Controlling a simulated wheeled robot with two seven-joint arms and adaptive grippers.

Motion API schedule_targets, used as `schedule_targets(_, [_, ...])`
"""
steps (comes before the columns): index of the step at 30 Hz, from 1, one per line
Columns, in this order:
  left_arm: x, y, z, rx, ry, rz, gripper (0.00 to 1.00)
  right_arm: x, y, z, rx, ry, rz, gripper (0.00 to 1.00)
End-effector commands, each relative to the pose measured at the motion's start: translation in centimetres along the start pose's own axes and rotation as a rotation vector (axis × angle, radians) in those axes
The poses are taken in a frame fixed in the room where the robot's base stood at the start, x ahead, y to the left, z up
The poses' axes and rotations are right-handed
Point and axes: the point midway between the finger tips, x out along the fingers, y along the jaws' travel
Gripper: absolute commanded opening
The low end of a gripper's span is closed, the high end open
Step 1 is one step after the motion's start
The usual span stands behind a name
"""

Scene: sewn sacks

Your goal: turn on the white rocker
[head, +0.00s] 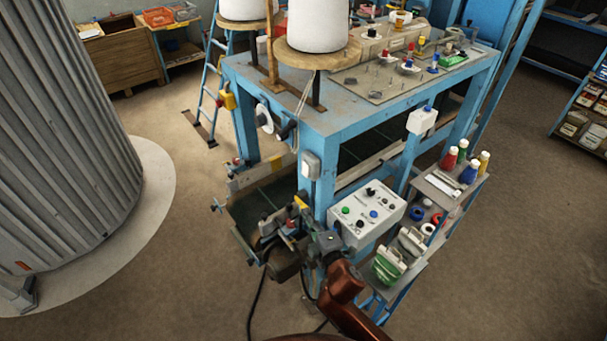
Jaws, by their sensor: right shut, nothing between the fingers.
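A pale rocker switch (310,165) sits on the front corner post of the blue machine frame. It is too small here to tell which way its face is tilted. My right arm comes up from the bottom, and my right gripper (326,241) is shut and empty. In the picture it is below the switch and beside the left edge of the white control box (367,214); it appears apart from the switch. The fingertips are small and hard to make out against the dark machinery. My left gripper is not in view.
The control box carries green, black and blue buttons. Dark machine parts (284,258) crowd the left of my gripper. A side shelf (440,185) with bottles and thread stands at the right. Large white spools (318,25) stand above the frame. Floor is open at the far right.

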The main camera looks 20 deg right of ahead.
Motion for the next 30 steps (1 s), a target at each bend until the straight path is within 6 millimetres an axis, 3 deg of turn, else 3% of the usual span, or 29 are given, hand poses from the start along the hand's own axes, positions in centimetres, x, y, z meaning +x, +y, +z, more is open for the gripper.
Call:
schedule_targets(1, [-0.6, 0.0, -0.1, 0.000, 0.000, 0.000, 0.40, -0.7, 2.5, -0.9, -0.017, 0.012, 0.033, 0.00])
schedule_targets(5, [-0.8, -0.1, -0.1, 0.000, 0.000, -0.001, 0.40, -1.8, 5.5, -1.8, -0.045, 0.022, 0.079, 0.00])
schedule_targets(17, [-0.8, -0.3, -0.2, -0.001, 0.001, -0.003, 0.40, -1.9, 5.9, -1.9, -0.049, 0.024, 0.087, 0.00])
schedule_targets(23, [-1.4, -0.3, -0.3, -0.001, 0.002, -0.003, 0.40, 0.1, 6.3, -2.1, -0.050, 0.024, 0.088, 0.00])
schedule_targets(30, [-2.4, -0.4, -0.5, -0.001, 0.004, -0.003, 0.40, 5.0, 6.7, -2.2, -0.049, 0.023, 0.087, 0.00])
